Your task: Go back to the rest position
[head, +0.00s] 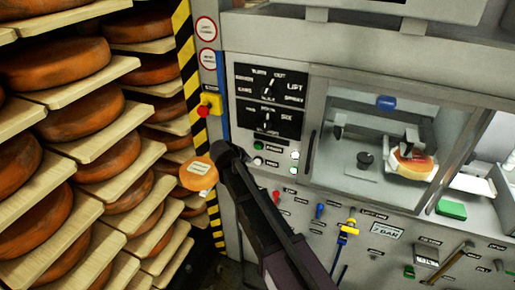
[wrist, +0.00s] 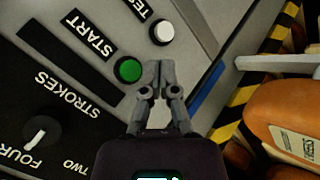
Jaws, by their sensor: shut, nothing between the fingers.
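My gripper (wrist: 153,75) is shut and empty in the wrist view. Its fingertips are beside the green START button (wrist: 128,70); I cannot tell whether they touch it. A white button (wrist: 161,32) labelled TEST is farther up. In the head view my dark arm reaches up to the control panel (head: 268,100), and the fingers cannot be made out there. The green button (head: 258,146) also shows there, to the right of the arm's end.
Racks of orange cheese wheels (head: 75,117) on boards fill the left. A labelled wheel (head: 198,174) is just left of my arm. A striped yellow-black post (head: 186,60) stands between racks and machine. A cut wheel (head: 412,165) sits inside the machine's bay.

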